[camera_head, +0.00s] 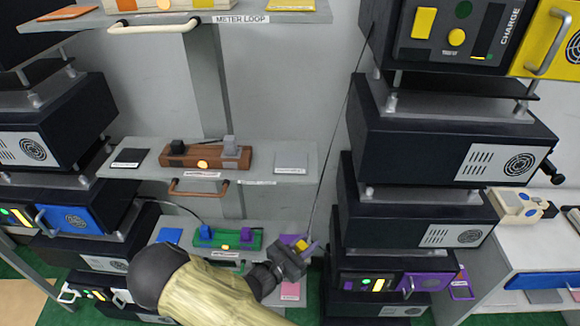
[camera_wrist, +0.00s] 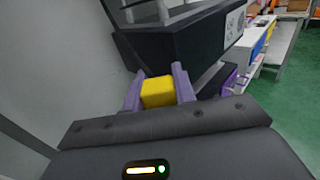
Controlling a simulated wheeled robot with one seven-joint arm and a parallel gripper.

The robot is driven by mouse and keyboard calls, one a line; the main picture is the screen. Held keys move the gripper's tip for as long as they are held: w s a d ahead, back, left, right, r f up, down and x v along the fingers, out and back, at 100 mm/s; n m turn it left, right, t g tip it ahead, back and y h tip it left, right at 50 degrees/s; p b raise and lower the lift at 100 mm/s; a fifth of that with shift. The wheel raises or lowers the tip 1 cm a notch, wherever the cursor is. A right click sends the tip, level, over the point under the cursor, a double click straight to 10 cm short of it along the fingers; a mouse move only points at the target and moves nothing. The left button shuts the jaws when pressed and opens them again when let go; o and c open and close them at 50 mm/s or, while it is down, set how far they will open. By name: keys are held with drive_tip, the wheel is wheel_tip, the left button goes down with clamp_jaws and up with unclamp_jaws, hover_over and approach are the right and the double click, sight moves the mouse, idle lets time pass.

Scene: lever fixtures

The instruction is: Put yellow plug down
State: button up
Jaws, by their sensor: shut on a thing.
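The yellow plug (camera_wrist: 158,92) is a small block between the two purple fingers of my gripper (camera_wrist: 157,90) in the wrist view. My gripper is shut on it. In the head view the plug (camera_head: 302,244) shows as a small yellow patch at the tip of my gripper (camera_head: 300,243), low in the middle of the picture. It is at the right end of the lower shelf, just right of the green block (camera_head: 228,238) with its blue and purple plugs. I cannot tell whether the yellow plug touches the shelf.
A dark stack of boxes (camera_head: 420,232) stands close right of my gripper. A pink pad (camera_head: 290,291) lies below it. A middle shelf (camera_head: 262,165) above holds a brown block (camera_head: 205,156). A thin cable (camera_head: 340,110) hangs down near my gripper.

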drive_tip(key=d+f+b, duration=0.5)
drive_tip(key=d+f, duration=0.4)
drive_tip(key=f, duration=0.2)
drive_tip(key=shift+w+f+m+g+h, duration=0.3)
drive_tip(key=shift+w+g, duration=0.05)
drive_tip(key=shift+g, duration=0.05)
drive_tip(key=shift+d, duration=0.1)
drive_tip(key=shift+f, duration=0.1)
